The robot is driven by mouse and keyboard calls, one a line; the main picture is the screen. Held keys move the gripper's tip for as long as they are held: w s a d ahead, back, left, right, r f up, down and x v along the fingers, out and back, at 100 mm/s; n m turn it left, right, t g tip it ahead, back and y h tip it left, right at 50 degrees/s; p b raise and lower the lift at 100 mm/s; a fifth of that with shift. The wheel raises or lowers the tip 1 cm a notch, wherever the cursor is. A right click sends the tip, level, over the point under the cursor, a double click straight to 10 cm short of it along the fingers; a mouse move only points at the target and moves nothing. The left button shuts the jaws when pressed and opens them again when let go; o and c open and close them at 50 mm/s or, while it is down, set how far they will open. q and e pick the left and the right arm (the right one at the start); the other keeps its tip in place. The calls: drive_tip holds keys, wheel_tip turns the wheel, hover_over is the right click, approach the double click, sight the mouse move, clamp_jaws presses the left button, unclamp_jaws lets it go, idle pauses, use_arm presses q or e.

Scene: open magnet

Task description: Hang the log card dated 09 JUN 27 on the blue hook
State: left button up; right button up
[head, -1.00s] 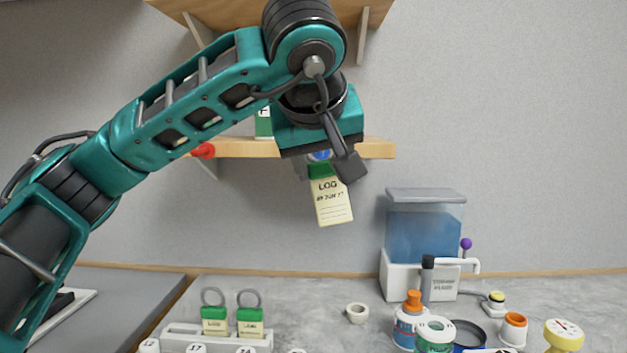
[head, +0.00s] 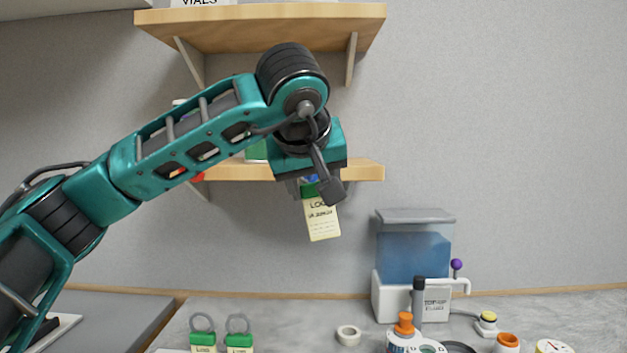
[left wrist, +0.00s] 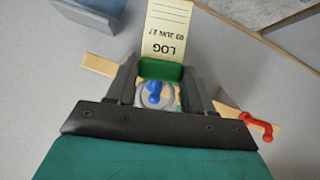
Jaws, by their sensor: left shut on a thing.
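My left gripper (head: 318,188) is shut on the green top of a cream log card (head: 322,220), which hangs below the fingers, slightly tilted. In the left wrist view the card (left wrist: 167,22) appears upside down; its small date seems to read 09 JUN 27. The card's grey ring (left wrist: 139,98) shows between the fingers. The blue hook (left wrist: 154,90) appears inside the ring's outline; I cannot tell whether the ring is around it or only in front. In the head view the gripper mostly hides the hook. My right gripper is not in view.
The hook is at a wooden shelf (head: 365,171), with a red hook (left wrist: 258,126) further along. A higher shelf (head: 260,30) is above. Two other green-topped log cards (head: 203,341) (head: 239,341) stand below on the bench. A blue liquid tank (head: 414,255) stands at right.

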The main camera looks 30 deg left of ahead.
use_arm(q)
drive_tip(key=shift+w+a+f, duration=0.4)
drive_tip(key=shift+w, duration=0.4)
drive_tip(key=shift+w+a+f, duration=0.4)
drive_tip(key=shift+w+f, duration=0.05)
drive_tip(key=shift+w, duration=0.4)
drive_tip(key=shift+w+a+f, duration=0.4)
drive_tip(key=shift+w, duration=0.4)
drive_tip(key=o, duration=1.2)
